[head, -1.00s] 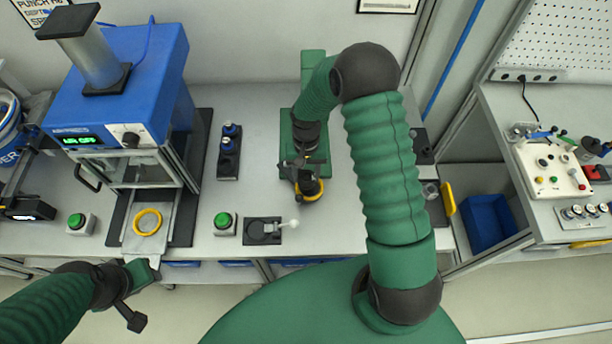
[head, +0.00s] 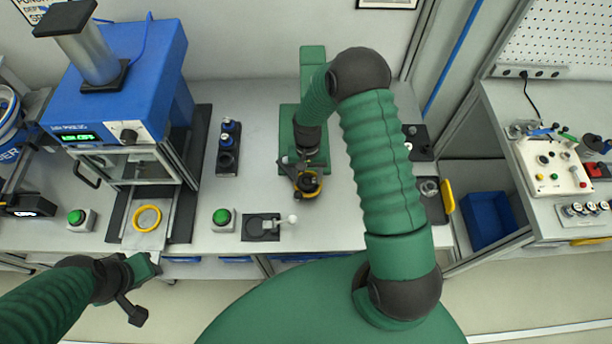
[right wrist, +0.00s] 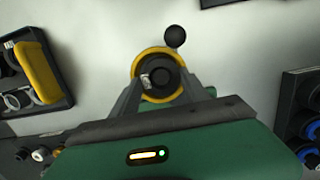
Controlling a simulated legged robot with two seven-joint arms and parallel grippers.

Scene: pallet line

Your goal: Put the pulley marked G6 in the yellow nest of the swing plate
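A dark round pulley (right wrist: 160,76) with a small white label sits within a yellow ring, which I take for the swing plate's nest (right wrist: 151,53). The label is too small to read. A black ball knob (right wrist: 175,37) is beside the ring. In the head view the yellow ring (head: 317,190) is at the front of the green press. My right gripper (head: 304,176) is over it, with one finger on each side of the pulley. Whether the fingers press on it is unclear. My left gripper (head: 146,287) is open and empty, in front of the bench.
A blue press (head: 125,75) with a yellow ring (head: 147,218) on its slide stands left. A black rack (head: 228,160) with blue-topped parts, a green button (head: 223,218) and a black plate with a white ball handle (head: 262,228) are nearby. A yellow-handled tray (head: 434,207) is right.

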